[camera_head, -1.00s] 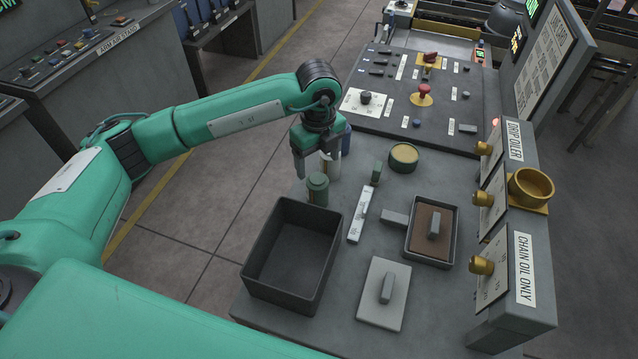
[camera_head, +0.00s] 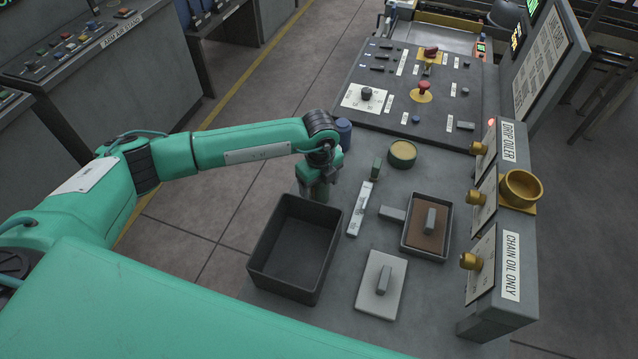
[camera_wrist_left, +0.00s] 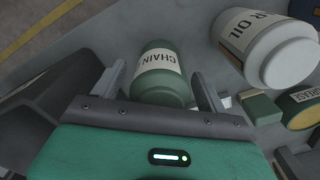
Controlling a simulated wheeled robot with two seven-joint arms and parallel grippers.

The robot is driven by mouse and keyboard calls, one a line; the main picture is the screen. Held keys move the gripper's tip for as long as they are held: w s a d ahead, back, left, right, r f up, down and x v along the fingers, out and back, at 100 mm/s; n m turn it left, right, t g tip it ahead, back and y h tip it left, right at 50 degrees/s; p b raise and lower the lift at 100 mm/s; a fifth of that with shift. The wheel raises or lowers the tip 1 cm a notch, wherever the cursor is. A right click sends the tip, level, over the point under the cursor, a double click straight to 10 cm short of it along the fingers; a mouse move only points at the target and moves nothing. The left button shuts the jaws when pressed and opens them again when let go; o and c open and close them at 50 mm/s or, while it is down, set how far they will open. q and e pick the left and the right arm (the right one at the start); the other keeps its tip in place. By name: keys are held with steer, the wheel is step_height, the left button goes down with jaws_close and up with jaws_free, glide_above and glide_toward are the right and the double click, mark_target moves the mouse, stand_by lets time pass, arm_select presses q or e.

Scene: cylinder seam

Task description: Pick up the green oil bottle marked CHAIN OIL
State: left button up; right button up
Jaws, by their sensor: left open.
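The green oil bottle (camera_wrist_left: 160,72) stands on the workbench, and "CHAIN" reads on its pale label in the left wrist view. My left gripper (camera_wrist_left: 158,82) is open, with one finger on each side of the bottle. The fingers look apart from it, though contact is hard to judge. In the head view my left gripper (camera_head: 318,186) points down beside the dark open bin and mostly hides the bottle. My right gripper is not in view.
A white bottle (camera_wrist_left: 270,50) marked "OIL" stands close to the right of the green one in the wrist view. A dark bin (camera_head: 270,270) stands in front. A round green tin (camera_head: 402,153) and a small green block (camera_head: 376,168) are to the right.

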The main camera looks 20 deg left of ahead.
arm_select(q)
steer(key=c, duration=1.1)
steer(key=shift+r, duration=0.1)
